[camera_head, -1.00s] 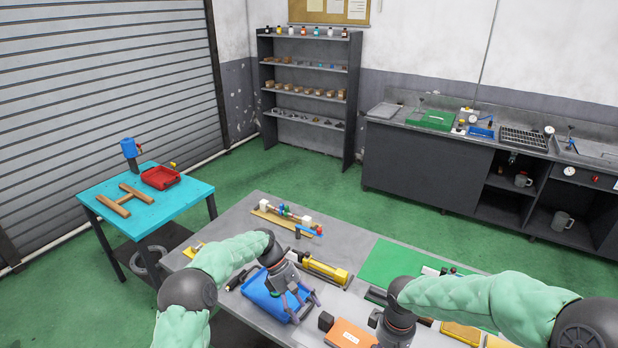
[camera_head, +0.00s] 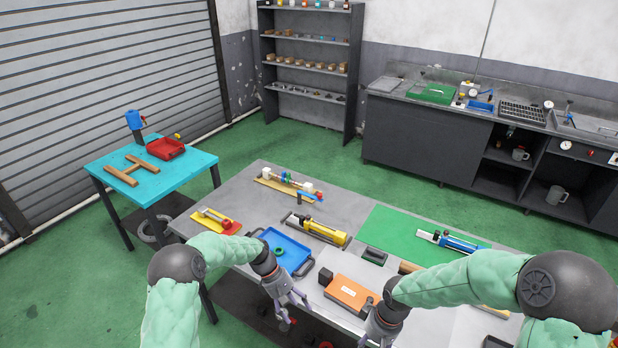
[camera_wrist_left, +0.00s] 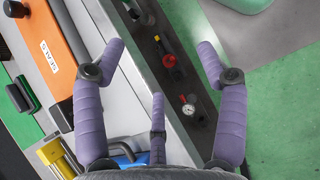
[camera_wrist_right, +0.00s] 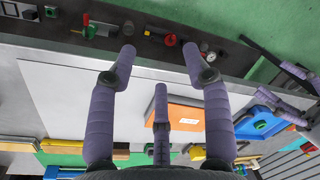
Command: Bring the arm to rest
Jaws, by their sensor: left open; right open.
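My left gripper (camera_head: 286,308) is open and empty at the near edge of the grey table, in front of the blue tray (camera_head: 296,262). In the left wrist view its fingers (camera_wrist_left: 160,55) are spread over the table edge and a lower shelf, with nothing between them. My right gripper shows in the right wrist view (camera_wrist_right: 158,60), open and empty above the table's near side. In the head view its fingers are mostly cut off at the bottom edge. An orange box (camera_head: 349,294) lies between the two arms and shows under the right gripper (camera_wrist_right: 185,115).
The grey table (camera_head: 232,200) carries a yellow cylinder (camera_head: 318,228), a blue cylinder (camera_head: 452,242) and a green mat (camera_head: 400,230). A gauge (camera_wrist_left: 188,108) lies on the dark lower shelf.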

